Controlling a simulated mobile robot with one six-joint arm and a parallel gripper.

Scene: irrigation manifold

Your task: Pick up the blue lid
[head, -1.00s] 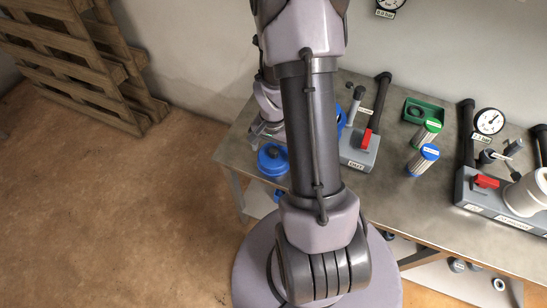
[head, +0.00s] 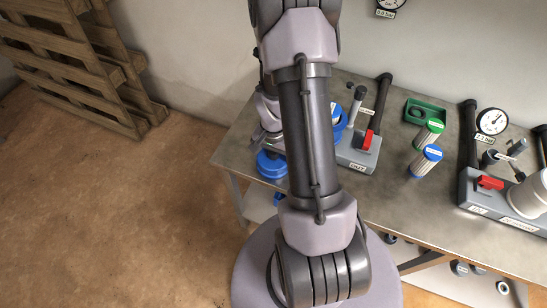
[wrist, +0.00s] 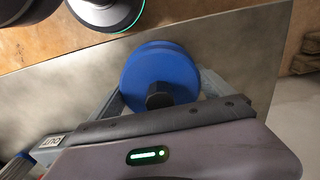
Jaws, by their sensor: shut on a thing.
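The blue lid (head: 271,166) is at the table's left front corner, partly covered by my arm. It also shows in the wrist view (wrist: 160,68) as a round blue disc with a dark knob (wrist: 159,96). The gripper is shut on the lid. I cannot tell whether the lid touches the table.
The grey metal table (head: 395,190) carries a grey block with a red handle (head: 367,140), a green tray (head: 425,111), filter cartridges with green (head: 435,126) and blue (head: 432,153) tops, and a second manifold (head: 488,183). A wooden pallet (head: 80,65) leans at the left wall. Floor at left is clear.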

